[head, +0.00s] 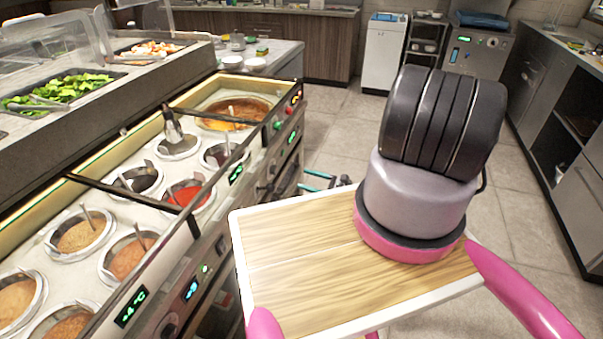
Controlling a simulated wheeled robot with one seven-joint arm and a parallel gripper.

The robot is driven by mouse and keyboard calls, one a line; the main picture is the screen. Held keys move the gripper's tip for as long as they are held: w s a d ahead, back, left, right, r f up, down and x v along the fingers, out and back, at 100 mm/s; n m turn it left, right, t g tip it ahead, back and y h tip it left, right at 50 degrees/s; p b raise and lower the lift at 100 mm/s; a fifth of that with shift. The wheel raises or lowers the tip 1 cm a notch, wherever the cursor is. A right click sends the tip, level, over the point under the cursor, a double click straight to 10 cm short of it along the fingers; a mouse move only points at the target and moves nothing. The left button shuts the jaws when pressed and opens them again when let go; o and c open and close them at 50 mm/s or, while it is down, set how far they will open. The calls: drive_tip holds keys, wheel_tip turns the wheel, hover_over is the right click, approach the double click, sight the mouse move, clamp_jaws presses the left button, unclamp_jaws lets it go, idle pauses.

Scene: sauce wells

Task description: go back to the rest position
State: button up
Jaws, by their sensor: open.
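My gripper (306,179) shows small beyond the far edge of my wooden-topped deck, beside the front of the sauce counter. Its two teal fingers point left and stand apart, with nothing seen between them. The rest of the gripper and its wrist are mostly hidden behind the deck and my arm's thick grey and black base links. The sauce counter (152,212) runs along the left, with several round wells holding sauces and utensils. A red sauce (187,194) sits in a middle well, and an orange-brown one (236,112) in the large far well.
A raised salad shelf with leafy greens (62,88) stands behind the wells. The counter's front edge with knobs and displays is close to my gripper. Tiled floor (345,125) is clear beyond. A white cabinet (384,55) stands at the back, and steel counters (568,150) at right.

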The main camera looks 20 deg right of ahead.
drive_tip(key=shift+r, duration=0.1)
wheel_tip(320, 180, up, 39)
drive_tip(key=a+n+g+h, duration=0.2)
drive_tip(key=n+g+h, duration=0.3)
drive_tip(key=n+g, duration=0.8)
drive_tip(key=s+a+r+n+t+h, duration=0.1)
drive_tip(key=s+r+n+t+h, duration=0.5)
drive_tip(key=s+r, duration=1.7)
drive_tip(key=shift+r+t+h, duration=0.7)
drive_tip(key=shift+r+t, duration=0.1)
drive_tip(key=shift+t, duration=0.4)
